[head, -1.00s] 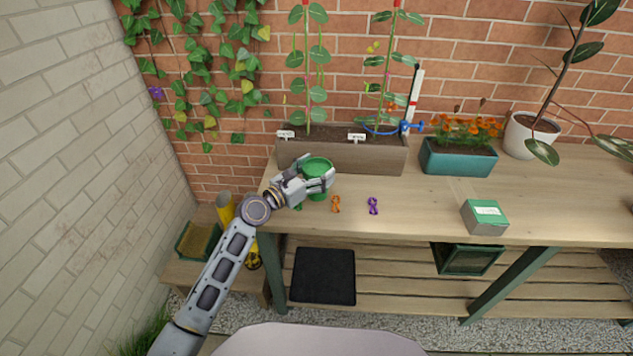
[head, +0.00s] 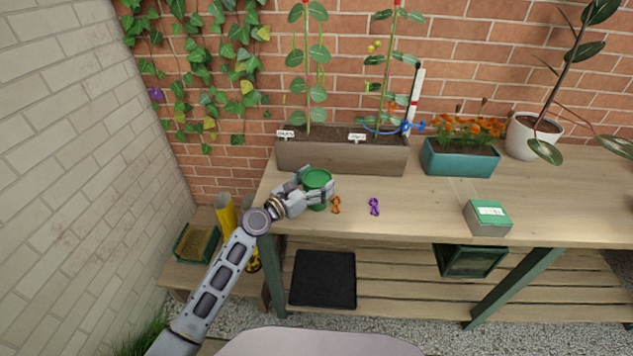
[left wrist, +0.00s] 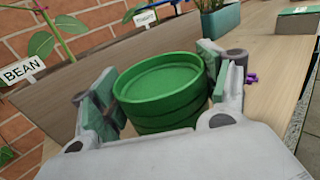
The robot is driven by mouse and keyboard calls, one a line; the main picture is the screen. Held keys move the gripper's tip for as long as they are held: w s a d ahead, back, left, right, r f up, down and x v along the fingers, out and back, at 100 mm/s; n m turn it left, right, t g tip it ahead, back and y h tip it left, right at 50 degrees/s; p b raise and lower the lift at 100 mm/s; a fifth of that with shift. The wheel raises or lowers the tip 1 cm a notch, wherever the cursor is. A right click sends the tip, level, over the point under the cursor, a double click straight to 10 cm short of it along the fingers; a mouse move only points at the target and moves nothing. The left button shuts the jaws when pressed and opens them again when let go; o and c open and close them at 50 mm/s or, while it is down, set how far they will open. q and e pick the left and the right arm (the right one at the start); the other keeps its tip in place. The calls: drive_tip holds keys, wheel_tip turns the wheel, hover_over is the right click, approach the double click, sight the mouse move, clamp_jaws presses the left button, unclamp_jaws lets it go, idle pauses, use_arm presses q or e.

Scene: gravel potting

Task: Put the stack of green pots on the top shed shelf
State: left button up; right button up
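The stack of green pots (head: 317,179) is at the left end of the potting bench, with its open top facing up. In the left wrist view, several nested rims of the stack (left wrist: 160,92) show one below another. My left gripper (head: 311,186) has a finger on each side of the stack, close against its sides, and appears shut on it. The stack looks upright, at or just above the bench top; its underside is hidden. My right gripper is not in view. The top shed shelf is not in view.
An orange item (head: 336,205) and a purple item (head: 374,206) lie just right of the pots. A brown planter (head: 340,156) stands behind them. A teal flower trough (head: 458,163) and a green-topped box (head: 488,218) are farther right. The bench's middle front is clear.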

use_arm(q)
drive_tip(key=o, duration=0.5)
drive_tip(key=shift+c, duration=0.2)
drive_tip(key=shift+r, duration=0.1)
drive_tip(key=v, duration=1.2)
idle(0.6)
